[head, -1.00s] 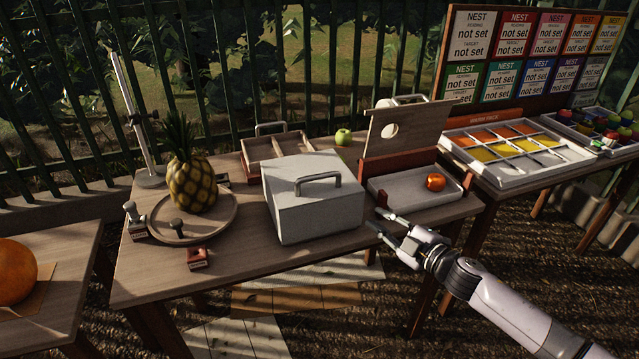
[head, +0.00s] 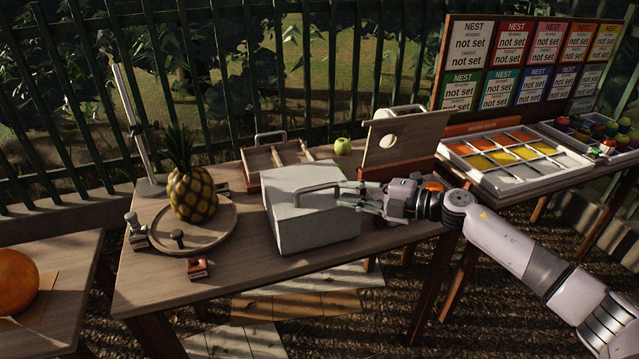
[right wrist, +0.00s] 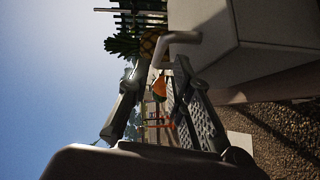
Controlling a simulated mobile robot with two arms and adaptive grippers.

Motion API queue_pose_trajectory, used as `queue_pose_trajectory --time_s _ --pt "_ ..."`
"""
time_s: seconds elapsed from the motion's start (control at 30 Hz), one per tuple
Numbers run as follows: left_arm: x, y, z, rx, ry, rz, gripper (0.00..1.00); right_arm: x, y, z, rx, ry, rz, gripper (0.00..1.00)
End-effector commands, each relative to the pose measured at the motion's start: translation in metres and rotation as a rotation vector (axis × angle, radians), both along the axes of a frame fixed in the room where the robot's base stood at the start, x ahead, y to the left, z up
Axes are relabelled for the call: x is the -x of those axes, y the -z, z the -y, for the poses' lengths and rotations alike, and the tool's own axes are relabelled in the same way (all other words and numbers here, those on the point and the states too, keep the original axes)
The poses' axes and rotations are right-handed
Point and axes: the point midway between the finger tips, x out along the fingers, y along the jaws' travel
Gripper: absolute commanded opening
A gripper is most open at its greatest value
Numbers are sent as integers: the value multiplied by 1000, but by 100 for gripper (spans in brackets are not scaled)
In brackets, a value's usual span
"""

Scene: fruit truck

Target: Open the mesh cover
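The cover (head: 300,232) is a pale grey box with a bar handle (head: 318,188) on its top, standing on the middle table; I cannot make out any mesh on it. My right gripper (head: 350,194) is at the cover's right upper edge, with its fingers pointing left toward the handle. In the right wrist view, the two fingers of the gripper (right wrist: 158,72) are spread, with the handle (right wrist: 177,38) just beyond the tips and the cover (right wrist: 275,25) to the right. Whether they touch the handle is unclear. My left gripper is out of view.
A pineapple (head: 192,195) stands on a round board (head: 215,235) to the left. A compartment tray (head: 258,157) and a green apple (head: 342,146) are behind the cover. An upright panel with a hole (head: 415,135) stands behind my right arm.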

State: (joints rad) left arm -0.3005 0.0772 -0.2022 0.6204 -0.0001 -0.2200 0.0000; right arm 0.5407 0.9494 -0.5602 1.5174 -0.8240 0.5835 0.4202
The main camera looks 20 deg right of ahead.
Motion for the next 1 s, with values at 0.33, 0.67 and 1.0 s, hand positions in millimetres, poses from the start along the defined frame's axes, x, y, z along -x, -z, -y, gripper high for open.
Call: queue_pose_trajectory --time_s 0.33,0.67,1.0 --pt "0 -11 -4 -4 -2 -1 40 -44 7 -47 -3 2 1 20" --pt "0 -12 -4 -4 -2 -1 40 -54 11 -58 0 1 0 20" --pt "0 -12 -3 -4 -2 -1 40 -53 11 -57 0 1 -1 7"
